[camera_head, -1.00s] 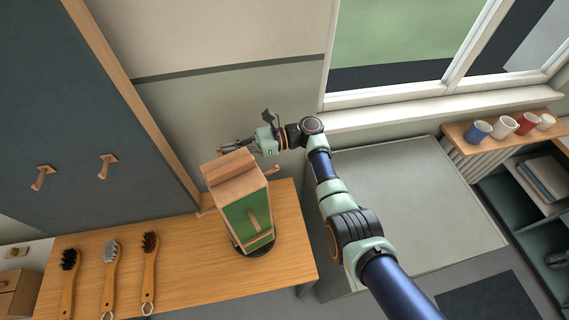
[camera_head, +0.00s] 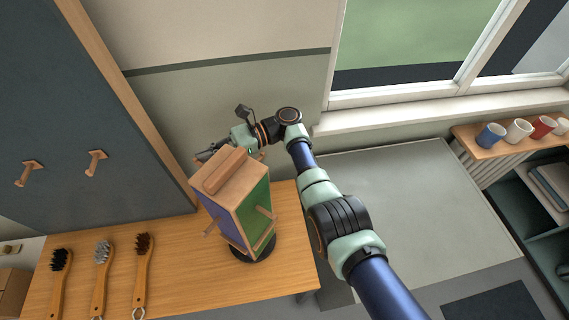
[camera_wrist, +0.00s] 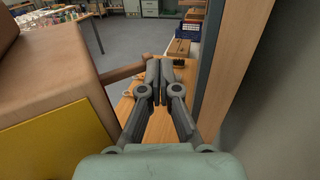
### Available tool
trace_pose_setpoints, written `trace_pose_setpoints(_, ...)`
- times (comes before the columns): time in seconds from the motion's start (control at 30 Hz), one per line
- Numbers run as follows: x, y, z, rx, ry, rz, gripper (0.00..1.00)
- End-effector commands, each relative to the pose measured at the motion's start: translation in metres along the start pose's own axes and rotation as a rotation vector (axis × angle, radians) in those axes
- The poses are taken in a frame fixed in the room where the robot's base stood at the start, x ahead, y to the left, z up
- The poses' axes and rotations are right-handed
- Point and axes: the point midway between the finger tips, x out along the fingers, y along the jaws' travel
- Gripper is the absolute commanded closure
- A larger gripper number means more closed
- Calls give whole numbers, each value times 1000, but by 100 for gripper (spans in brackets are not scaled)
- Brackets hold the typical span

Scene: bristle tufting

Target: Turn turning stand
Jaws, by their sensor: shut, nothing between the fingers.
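The turning stand (camera_head: 241,196) is a wooden box on a dark round base (camera_head: 255,252) on the wooden table. In the head view it shows a purple face at left and a green face at right, each with a wooden peg. My gripper (camera_head: 205,155) is behind the stand, at its back left top, partly hidden by it. In the wrist view my gripper (camera_wrist: 158,75) is shut and empty. The stand (camera_wrist: 40,75) fills the left there, with a yellow face and a peg (camera_wrist: 122,73) reaching to the fingers. I cannot tell whether they touch.
Several brushes, three in all, lie at the table's left, one being a grey-bristled brush (camera_head: 102,280). A dark board (camera_head: 80,130) with two pegs stands behind them. The wall is close behind my gripper. Mugs (camera_head: 518,130) stand on a shelf at right.

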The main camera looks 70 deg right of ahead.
Motion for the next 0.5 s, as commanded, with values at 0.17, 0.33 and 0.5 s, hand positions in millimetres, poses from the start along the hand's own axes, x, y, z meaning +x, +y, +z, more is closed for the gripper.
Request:
trace_pose_setpoints(0.17,9,2,0,0,0,41,100)
trace_pose_setpoints(0.33,11,3,0,0,0,49,100)
trace_pose_setpoints(0.5,11,3,0,0,0,49,100)
